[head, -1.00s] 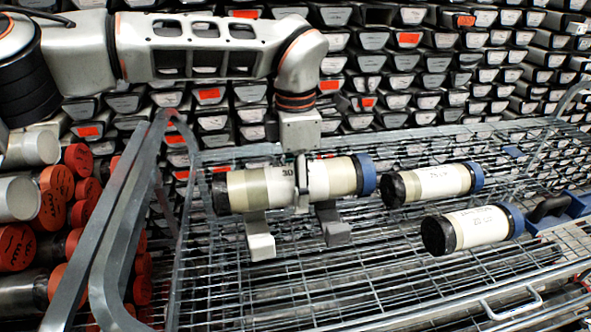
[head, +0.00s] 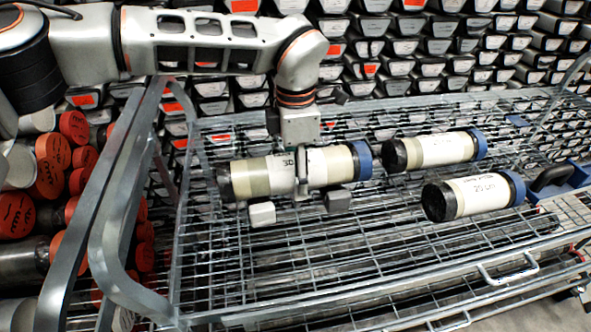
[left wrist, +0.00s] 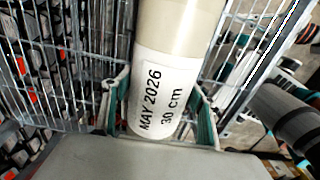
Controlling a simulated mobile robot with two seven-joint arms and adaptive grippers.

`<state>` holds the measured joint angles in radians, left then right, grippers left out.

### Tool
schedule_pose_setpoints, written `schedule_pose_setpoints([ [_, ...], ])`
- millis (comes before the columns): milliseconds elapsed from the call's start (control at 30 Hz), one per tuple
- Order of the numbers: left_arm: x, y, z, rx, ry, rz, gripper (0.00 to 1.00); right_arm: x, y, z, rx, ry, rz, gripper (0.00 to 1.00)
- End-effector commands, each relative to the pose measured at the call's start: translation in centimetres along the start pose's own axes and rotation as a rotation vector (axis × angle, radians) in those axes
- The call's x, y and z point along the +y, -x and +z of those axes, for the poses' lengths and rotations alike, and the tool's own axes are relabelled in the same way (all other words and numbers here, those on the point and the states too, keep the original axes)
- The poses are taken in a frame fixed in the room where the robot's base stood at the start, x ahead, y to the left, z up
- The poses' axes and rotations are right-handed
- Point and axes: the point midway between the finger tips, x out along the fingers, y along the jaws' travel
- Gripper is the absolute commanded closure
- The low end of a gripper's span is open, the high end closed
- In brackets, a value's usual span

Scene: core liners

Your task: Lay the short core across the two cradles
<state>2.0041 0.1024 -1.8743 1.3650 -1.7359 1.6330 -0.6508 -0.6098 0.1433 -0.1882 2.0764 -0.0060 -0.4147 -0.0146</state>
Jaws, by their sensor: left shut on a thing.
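A core liner with a dark left end and a blue right cap (head: 255,177) lies level over the basket. In the left wrist view its white label (left wrist: 158,98) reads "MAY 2026" and "30 cm". My left gripper (head: 301,172) is shut around its middle from above, with a finger on each side in the wrist view. The left cradle (head: 262,214) and the right cradle (head: 338,201) show just below the core, their upper parts hidden by it. I cannot tell whether the core touches them. My right gripper is not in view.
Two more capped cores lie to the right in the wire basket (head: 300,290), a farther one (head: 440,149) and a nearer one (head: 480,195), whose label seems to read "20 cm". The basket's front is clear.

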Motion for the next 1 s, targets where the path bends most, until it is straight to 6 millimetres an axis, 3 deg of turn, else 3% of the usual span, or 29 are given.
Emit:
schedule_pose_setpoints([
  [233,0.1,-0.1,0.1,-0.004,0.001,0.005,0.98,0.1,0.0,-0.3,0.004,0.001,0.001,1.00],
  [267,0.0,-0.3,0.0,0.000,0.000,0.002,0.35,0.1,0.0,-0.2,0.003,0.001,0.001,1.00],
  [300,0.0,-0.4,0.0,0.000,0.000,0.001,0.26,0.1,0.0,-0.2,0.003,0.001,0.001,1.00],
  [733,0.0,0.0,0.0,0.000,0.000,0.001,0.26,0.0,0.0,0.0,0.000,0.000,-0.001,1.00],
  [1000,0.1,5.0,0.0,-0.002,0.001,0.007,0.26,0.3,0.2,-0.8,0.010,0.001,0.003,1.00],
])
